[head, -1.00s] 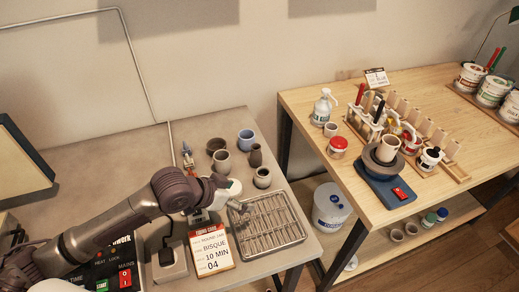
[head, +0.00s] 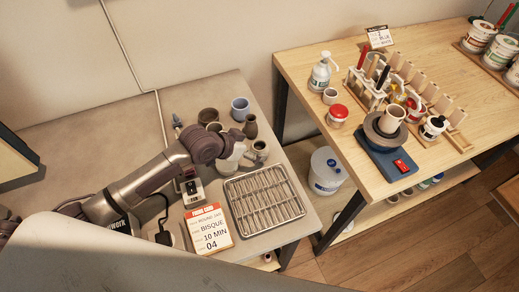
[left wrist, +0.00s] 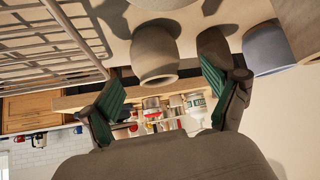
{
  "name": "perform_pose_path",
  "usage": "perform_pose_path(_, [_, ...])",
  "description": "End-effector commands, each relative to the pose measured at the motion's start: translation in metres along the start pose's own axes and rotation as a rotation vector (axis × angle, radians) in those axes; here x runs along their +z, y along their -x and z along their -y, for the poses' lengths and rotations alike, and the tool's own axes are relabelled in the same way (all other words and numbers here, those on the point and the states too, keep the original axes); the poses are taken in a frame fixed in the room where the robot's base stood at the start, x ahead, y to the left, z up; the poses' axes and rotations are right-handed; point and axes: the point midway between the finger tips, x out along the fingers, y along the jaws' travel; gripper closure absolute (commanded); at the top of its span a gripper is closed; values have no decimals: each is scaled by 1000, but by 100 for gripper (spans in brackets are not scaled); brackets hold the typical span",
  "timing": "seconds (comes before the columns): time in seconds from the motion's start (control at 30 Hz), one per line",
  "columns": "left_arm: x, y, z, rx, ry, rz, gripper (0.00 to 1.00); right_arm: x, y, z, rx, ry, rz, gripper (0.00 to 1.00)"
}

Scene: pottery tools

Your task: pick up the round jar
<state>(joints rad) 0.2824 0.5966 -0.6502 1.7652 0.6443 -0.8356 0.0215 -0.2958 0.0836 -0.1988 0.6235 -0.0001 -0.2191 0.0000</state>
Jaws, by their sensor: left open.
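A small grey-beige jar (head: 260,149) stands on the grey table behind the wire rack; I take it to be the round jar, as a card (head: 208,230) reads "round jar". In the left wrist view, which is upside down, the jar (left wrist: 154,58) shows between and beyond the fingertips, its rim toward the bottom. My left gripper (left wrist: 162,70) is open, with a green-padded finger on each side and nothing held. In the head view my left gripper (head: 238,157) is just left of the jar, its fingers hard to make out. My right gripper is not in view.
A brown vase (head: 250,127), a blue cup (head: 240,108) and a dark pot (head: 208,116) stand close behind the jar. The metal wire rack (head: 264,198) lies in front. A wooden table with tools (head: 450,95) stands to the right, across a gap.

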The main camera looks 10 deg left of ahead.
Motion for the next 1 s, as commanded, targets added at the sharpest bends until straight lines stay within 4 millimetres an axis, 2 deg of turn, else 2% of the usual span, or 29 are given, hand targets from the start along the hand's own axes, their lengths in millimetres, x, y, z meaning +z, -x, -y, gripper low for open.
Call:
perform_pose_path(0.17, [-2,-18,-4,1,2,0,11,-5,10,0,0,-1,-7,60])
perform_pose_path(0.4, [1,-47,-4,0,2,1,11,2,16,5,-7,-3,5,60])
perform_pose_path(0.7, [2,-51,-4,0,0,0,11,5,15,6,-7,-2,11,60])
perform_pose_path(0.77, [2,-51,-4,0,0,0,20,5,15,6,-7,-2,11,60])
perform_pose_path(1.0, [2,-51,-4,0,0,0,60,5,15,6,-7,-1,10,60])
